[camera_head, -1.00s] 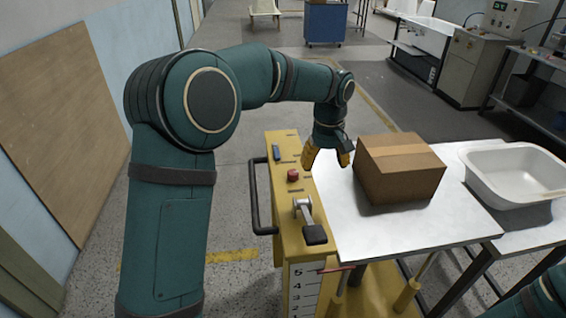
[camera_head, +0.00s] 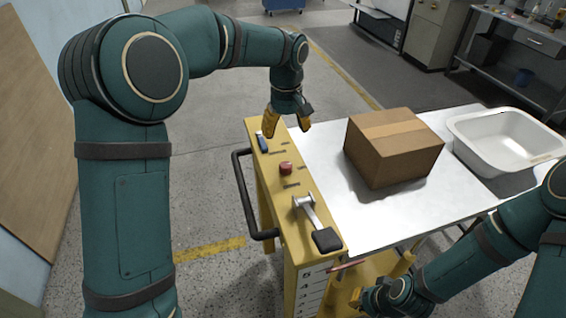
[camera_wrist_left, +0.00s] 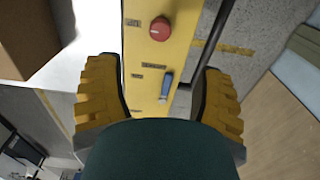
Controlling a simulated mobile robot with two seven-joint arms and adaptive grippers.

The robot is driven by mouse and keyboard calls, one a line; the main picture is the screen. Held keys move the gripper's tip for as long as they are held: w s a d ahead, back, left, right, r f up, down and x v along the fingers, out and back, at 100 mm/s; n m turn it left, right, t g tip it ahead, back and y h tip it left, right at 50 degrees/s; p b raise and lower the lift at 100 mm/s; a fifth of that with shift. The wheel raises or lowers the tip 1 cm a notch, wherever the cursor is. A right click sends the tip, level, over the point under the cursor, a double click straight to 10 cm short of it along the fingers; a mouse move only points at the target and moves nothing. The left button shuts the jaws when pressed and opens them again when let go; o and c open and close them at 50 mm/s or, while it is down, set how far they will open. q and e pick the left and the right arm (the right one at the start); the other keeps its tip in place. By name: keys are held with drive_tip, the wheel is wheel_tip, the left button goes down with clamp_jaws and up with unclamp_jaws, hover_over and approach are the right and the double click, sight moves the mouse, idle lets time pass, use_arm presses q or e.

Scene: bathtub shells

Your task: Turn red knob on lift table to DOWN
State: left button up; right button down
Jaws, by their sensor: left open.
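The red knob (camera_head: 285,168) sits on the yellow control panel (camera_head: 293,185) of the lift table, between a blue switch (camera_head: 262,142) and a lever with a black grip (camera_head: 327,239). My left gripper (camera_head: 287,124) is open and empty, above the panel's far end, pointing down and apart from the knob. In the left wrist view the red knob (camera_wrist_left: 160,28) is at the top, beyond the spread fingers, and the blue switch (camera_wrist_left: 166,85) lies between them. The panel labels are too small to read. My right gripper (camera_head: 372,296) is low at the panel's near end; its fingers are mostly hidden.
A cardboard box (camera_head: 394,150) stands on the white tabletop (camera_head: 330,190), right of the panel. A white basin (camera_head: 505,140) is further right. A black handle bar (camera_head: 245,195) runs along the panel's left side. The floor to the left is clear.

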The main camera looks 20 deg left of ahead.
sight(286, 165)
use_arm(q)
wheel_tip(286, 165, down, 13)
drive_tip(key=shift+r+b, duration=0.15)
drive_tip(key=shift+b, duration=0.9)
clamp_jaws()
